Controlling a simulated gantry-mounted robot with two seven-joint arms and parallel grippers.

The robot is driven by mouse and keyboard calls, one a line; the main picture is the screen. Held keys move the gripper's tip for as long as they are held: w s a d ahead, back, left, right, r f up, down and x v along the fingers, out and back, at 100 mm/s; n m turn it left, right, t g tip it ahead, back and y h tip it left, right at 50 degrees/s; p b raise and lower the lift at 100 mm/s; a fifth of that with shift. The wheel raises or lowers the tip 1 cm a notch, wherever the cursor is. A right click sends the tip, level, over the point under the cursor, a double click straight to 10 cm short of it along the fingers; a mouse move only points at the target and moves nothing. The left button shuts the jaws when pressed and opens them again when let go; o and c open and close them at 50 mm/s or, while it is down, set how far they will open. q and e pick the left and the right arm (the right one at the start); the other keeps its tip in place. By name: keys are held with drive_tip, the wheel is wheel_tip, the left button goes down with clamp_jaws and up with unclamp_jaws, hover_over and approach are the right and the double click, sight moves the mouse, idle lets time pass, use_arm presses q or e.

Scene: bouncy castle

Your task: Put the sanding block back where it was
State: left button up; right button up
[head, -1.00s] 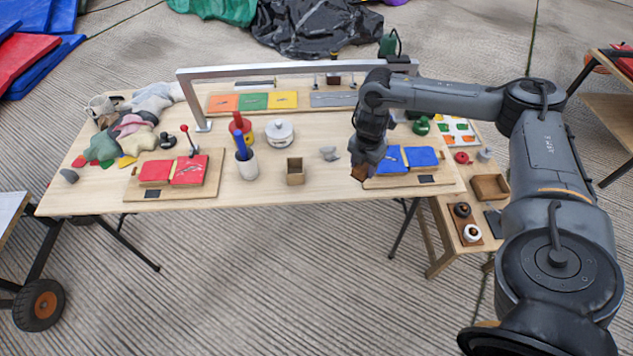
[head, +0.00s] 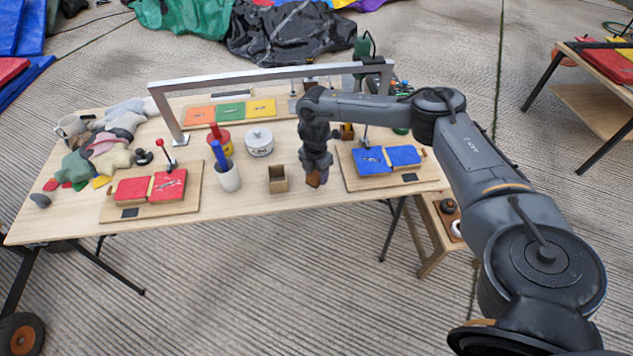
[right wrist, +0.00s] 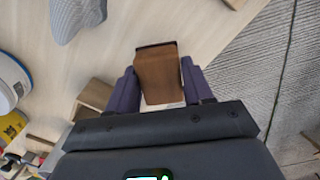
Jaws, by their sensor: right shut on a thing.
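The sanding block is a brown block with a dark edge in the right wrist view (right wrist: 158,75). It also shows small in the head view (head: 313,181). My right gripper (head: 315,174) is shut on it, with one dark finger on each side in the right wrist view (right wrist: 160,88). The block is over the front part of the wooden table (head: 250,204), between the small open wooden box (head: 278,183) and the board with blue pads (head: 350,181). I cannot tell its height above the table. My left gripper is not in view.
A metal frame (head: 260,74) spans the table's back. A grey ridged piece (right wrist: 75,15) lies near the block.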

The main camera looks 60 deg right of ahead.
sight(317, 181)
drive_tip(key=shift+f+b, duration=0.55)
drive_tip(key=shift+f, duration=1.4)
drive_tip(key=shift+f, duration=0.1)
drive_tip(key=o, duration=1.2)
